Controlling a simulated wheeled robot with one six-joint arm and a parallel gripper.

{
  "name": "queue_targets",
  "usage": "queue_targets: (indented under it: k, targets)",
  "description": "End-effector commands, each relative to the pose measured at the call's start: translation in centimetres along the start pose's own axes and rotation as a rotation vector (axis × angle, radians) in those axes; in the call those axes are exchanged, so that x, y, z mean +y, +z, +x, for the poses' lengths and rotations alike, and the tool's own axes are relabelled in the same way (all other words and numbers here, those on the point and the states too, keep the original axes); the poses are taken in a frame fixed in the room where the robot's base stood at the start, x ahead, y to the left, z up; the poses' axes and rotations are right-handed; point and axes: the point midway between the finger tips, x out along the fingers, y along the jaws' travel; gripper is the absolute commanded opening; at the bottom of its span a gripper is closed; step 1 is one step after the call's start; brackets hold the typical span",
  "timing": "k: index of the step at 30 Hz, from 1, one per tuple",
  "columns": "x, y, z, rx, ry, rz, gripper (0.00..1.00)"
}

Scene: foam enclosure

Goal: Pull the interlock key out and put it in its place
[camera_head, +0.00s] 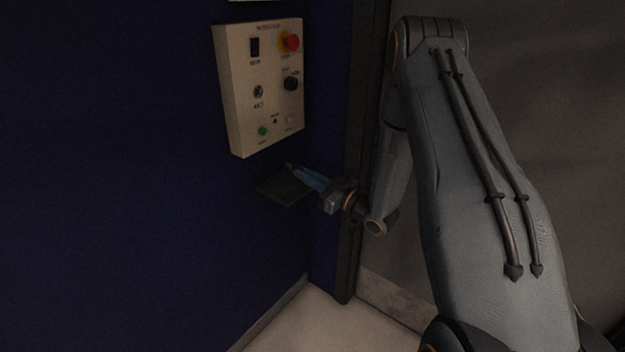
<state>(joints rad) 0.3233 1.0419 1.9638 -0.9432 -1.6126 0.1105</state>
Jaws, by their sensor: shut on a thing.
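The cream control panel (236,120) is mounted on the dark blue wall. Its round key switch (258,91) is on the left side, above a "KEY" label, and no key is seen standing out of it. My gripper (293,168) is below the panel, over a small dark shelf (270,187) on the wall. Its bluish fingers point up and left and are shut on the interlock key, which is too small and dark to make out. I cannot tell whether the key touches the shelf.
The panel also carries a red stop button (290,42), a black rocker switch (255,47), a black knob (291,84) and a green light (262,131). A dark vertical post (352,130) stands close to the right of my gripper. Open space lies left of the shelf.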

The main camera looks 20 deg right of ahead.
Motion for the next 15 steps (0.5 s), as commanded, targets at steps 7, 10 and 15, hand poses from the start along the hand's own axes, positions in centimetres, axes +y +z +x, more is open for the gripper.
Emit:
queue_targets:
  k: [7, 10, 15]
  targets:
    - [0.1, 1.9, 0.6, 0.0, 0.001, 0.0, 0.0]
    - [0.1, 2.7, 0.5, 0.0, 0.001, 0.001, 0.0]
    - [0.1, 3.7, 0.3, 0.0, 0.001, 0.001, 0.0]
